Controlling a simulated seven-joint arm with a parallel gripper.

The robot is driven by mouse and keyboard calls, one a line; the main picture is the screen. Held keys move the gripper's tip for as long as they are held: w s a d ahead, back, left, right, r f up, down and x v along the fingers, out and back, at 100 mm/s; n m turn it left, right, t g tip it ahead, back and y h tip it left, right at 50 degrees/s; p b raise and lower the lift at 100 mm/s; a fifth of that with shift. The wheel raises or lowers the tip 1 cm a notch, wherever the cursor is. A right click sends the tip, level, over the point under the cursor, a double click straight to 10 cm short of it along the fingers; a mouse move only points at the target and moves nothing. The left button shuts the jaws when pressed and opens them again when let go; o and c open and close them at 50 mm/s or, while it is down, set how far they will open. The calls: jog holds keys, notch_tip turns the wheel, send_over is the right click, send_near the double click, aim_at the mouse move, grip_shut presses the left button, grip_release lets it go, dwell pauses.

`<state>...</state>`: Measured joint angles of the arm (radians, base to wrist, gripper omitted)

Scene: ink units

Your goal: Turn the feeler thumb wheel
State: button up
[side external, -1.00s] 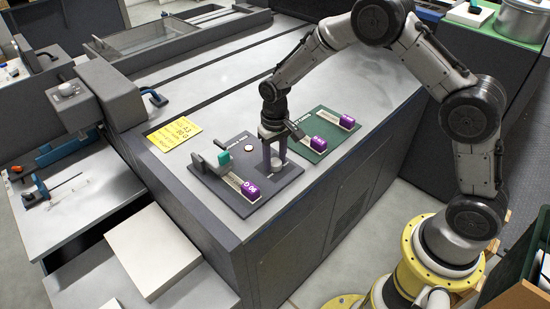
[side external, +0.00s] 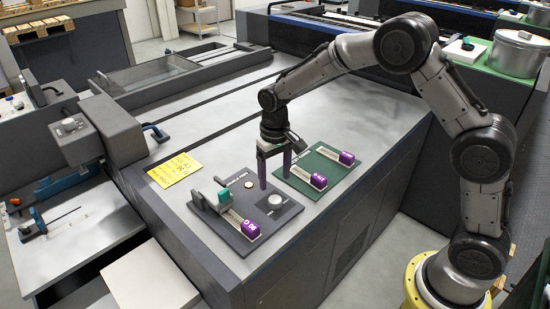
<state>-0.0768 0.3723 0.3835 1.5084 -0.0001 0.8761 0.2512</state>
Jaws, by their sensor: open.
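The thumb wheel, a round grey-white knob (side external: 273,199), sits on the right part of the dark grey panel (side external: 241,238) on the machine top.
A green panel (side external: 330,172) with two purple display blocks (side external: 318,182) lies to the right of the grey one. A yellow note (side external: 174,170) lies to the left. A raised grey unit (side external: 112,128) stands at the left edge.

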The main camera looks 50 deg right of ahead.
aim_at(275, 199)
notch_tip(275, 199, up, 6)
jog(key=shift+r, duration=0.2)
jog(key=shift+f, duration=0.15)
dwell(1.2)
notch_tip(275, 199, down, 14)
jog(key=shift+r, duration=0.2)
dwell(0.4)
grip_shut()
jog(key=shift+m, duration=2.1)
grip_release()
